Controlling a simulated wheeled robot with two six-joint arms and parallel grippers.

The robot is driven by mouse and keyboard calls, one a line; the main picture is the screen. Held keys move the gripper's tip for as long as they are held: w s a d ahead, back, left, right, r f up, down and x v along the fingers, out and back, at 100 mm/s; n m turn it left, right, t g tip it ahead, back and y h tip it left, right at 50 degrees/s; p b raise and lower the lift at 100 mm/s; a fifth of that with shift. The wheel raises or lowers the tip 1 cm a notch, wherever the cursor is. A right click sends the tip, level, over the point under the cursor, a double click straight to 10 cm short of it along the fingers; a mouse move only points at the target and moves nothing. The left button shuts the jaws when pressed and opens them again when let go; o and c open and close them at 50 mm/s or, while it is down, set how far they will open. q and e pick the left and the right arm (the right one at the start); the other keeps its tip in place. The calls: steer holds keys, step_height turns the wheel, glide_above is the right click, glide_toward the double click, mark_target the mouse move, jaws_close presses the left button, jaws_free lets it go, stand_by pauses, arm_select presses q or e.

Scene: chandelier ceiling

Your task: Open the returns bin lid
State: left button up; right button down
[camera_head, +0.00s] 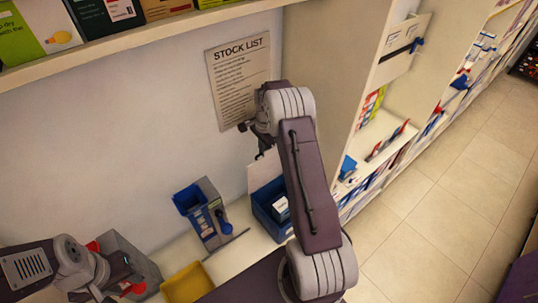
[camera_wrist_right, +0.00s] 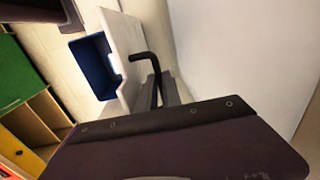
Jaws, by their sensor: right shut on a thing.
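The returns bin (camera_head: 268,213) appears to be the blue box on the counter against the wall, with a small white and blue item inside. Its pale lid (camera_head: 264,168) stands raised at the back. In the right wrist view the blue bin (camera_wrist_right: 92,68) is open beside the pale lid (camera_wrist_right: 121,38), and a black bent handle (camera_wrist_right: 143,57) shows at the lid. My right gripper (camera_head: 263,148) is at the lid's upper edge, shut on the handle; the contact is partly hidden. My left gripper (camera_head: 125,284) is at the lower left, away from the bin; its jaws are unclear.
A blue and grey device (camera_head: 205,213) stands left of the bin. A yellow tray (camera_head: 187,284) and a grey box (camera_head: 127,255) are nearer my left arm. A stock list (camera_head: 238,78) hangs on the wall. Shelves stand right; floor beyond is clear.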

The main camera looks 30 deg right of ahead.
steer(key=shift+w+a+f, duration=0.1)
steer(key=shift+w+f, duration=0.2)
steer(key=shift+w, duration=0.6)
steer(key=c, duration=1.5)
jaws_free()
steer(key=shift+w+d, duration=0.1)
steer(key=shift+d, duration=0.1)
steer(key=r, duration=0.3)
steer(key=r+b, duration=0.1)
steer(key=r, duration=0.2)
steer(key=r+b, duration=0.1)
steer(key=r, duration=0.2)
steer(key=shift+s, duration=0.3)
